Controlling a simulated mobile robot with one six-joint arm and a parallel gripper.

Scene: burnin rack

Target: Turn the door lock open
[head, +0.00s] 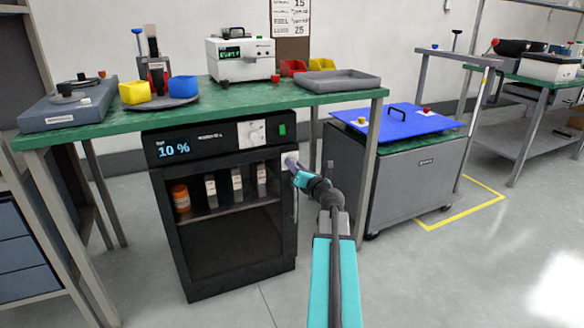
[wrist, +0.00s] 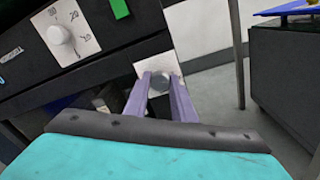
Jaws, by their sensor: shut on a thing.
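The black cabinet (head: 222,262) stands under the green bench, with shelves showing inside its front. Its door lock is a round grey knob (wrist: 160,83) on a pale plate (wrist: 150,69) at the cabinet's upper right front edge. My gripper (wrist: 160,86) has its two purple fingers on either side of the knob and is shut on it. In the head view my gripper (head: 291,164) reaches the cabinet's right edge, and the fingers and arm hide most of the lock. The knob's exact turn angle cannot be told.
The cabinet's top panel has a display reading 10 % (head: 174,149), a white dial (head: 251,133) and a green switch (head: 282,129). A bench leg (head: 368,170) stands close right of my arm. A grey cart (head: 405,190) with a blue lid is further right.

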